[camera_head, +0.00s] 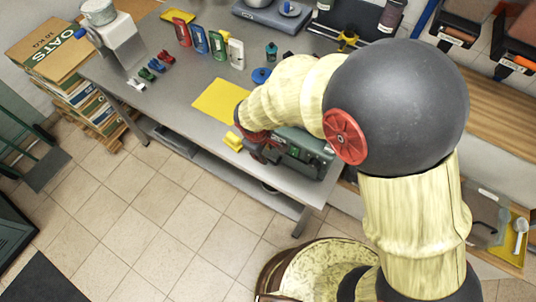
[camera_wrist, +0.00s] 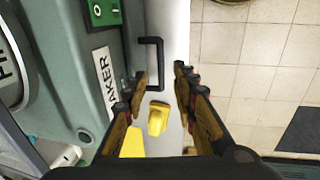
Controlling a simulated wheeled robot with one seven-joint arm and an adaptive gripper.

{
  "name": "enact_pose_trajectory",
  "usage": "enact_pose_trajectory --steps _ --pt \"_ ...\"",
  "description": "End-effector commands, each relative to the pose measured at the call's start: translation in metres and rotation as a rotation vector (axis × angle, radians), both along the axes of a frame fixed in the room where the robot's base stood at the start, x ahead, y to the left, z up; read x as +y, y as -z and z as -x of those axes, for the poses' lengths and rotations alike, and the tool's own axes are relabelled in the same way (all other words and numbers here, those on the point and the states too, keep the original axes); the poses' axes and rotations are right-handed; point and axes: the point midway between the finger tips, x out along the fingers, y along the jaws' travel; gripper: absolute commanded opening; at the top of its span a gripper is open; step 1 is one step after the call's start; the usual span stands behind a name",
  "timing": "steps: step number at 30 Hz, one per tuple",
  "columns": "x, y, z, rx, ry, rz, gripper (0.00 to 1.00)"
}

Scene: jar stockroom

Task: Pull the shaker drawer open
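The shaker is a grey-green machine (camera_head: 302,163) at the front edge of the metal table. In the wrist view its body (camera_wrist: 75,50) fills the left side, with a label strip (camera_wrist: 106,82) partly reading "AKER". A black bracket-shaped handle (camera_wrist: 161,58) stands out from its side. My gripper (camera_wrist: 160,74) is open, its fingers pointing towards the handle; the handle's bar shows in the gap between them. I cannot tell whether a finger touches it. In the head view my arm hides the handle and part of the shaker. The drawer's outline is not clear.
A yellow object (camera_wrist: 157,117) lies below the handle in the wrist view. The metal table (camera_head: 190,82) carries a yellow sheet (camera_head: 219,101), several packets and small coloured items. Stacked cartons (camera_head: 62,55) stand at the left. The tiled floor (camera_head: 165,215) in front is clear.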

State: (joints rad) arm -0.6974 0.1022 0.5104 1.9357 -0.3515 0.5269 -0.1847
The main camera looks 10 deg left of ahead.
Motion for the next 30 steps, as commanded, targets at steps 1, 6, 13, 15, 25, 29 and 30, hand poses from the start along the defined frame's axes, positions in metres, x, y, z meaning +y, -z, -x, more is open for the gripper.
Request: enact_pose_trajectory --steps 1,6,13,15,25,29,30 --pt "-0.002 0.011 -0.001 0.003 0.002 0.002 0.28" --pt "-0.004 0.037 -0.006 0.003 0.002 0.003 0.28" --pt "-0.005 0.057 -0.01 0.002 0.001 0.001 0.28" --pt "-0.005 0.06 -0.01 0.001 0.001 0.0 0.28" --pt "-0.005 0.06 -0.011 0.001 0.002 0.0 0.24" --pt "-0.005 0.06 -0.011 0.001 0.002 0.0 0.16" --pt "-0.005 0.06 -0.011 0.001 0.002 0.0 0.14"
